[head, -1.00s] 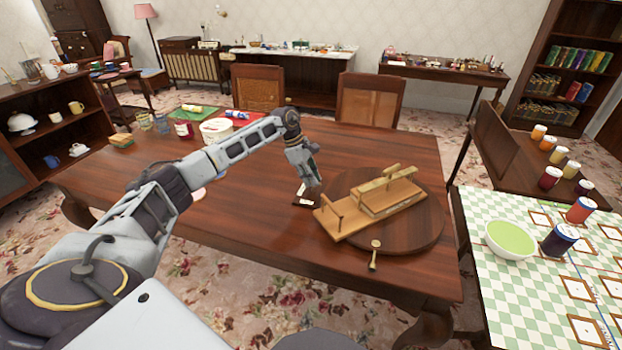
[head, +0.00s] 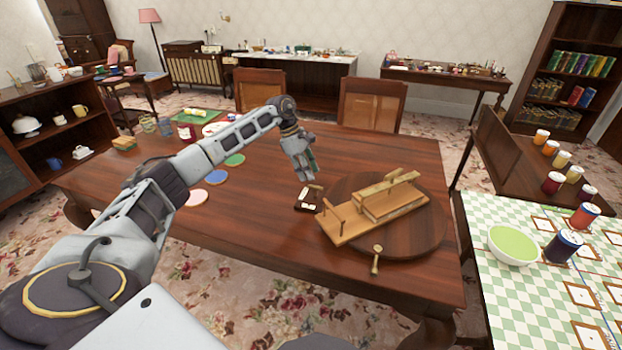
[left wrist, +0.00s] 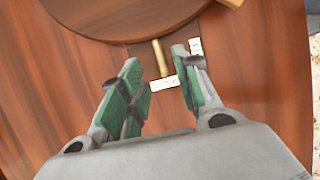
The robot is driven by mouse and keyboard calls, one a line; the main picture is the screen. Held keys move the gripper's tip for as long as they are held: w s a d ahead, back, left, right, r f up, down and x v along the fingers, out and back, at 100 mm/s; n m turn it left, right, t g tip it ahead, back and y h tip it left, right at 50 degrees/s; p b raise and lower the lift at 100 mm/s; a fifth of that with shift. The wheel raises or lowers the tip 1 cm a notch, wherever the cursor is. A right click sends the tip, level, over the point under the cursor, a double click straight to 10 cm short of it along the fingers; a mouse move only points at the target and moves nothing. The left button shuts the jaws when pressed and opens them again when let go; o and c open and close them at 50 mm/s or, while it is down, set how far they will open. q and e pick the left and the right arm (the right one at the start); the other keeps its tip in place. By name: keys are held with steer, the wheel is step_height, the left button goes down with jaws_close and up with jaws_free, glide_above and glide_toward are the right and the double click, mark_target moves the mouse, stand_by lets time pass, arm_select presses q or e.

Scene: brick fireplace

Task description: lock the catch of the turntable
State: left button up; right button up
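The turntable (head: 425,236) is a round dark wooden disc on the brown table, bearing a light wooden stepped frame (head: 350,230). Left of it is a small dark plate with two white labels (head: 307,200). The left wrist view shows the labels (left wrist: 164,84) and a short tan peg (left wrist: 160,58), likely the catch, near the disc's rim (left wrist: 125,38). My left gripper (head: 307,178) is over the plate. Its green-padded fingers (left wrist: 158,68) are apart, with the peg showing between their tips; contact is not clear. My right gripper is not in view.
A small brass-coloured knobbed piece (head: 376,260) stands at the disc's front. Coloured discs (head: 216,177) and jars (head: 186,133) are on the table's left. A checkered table (head: 510,280) with a green bowl (head: 513,244) is at right. The table front is clear.

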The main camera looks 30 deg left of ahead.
arm_select(q)
steer(key=v, duration=0.7)
stand_by(0.6)
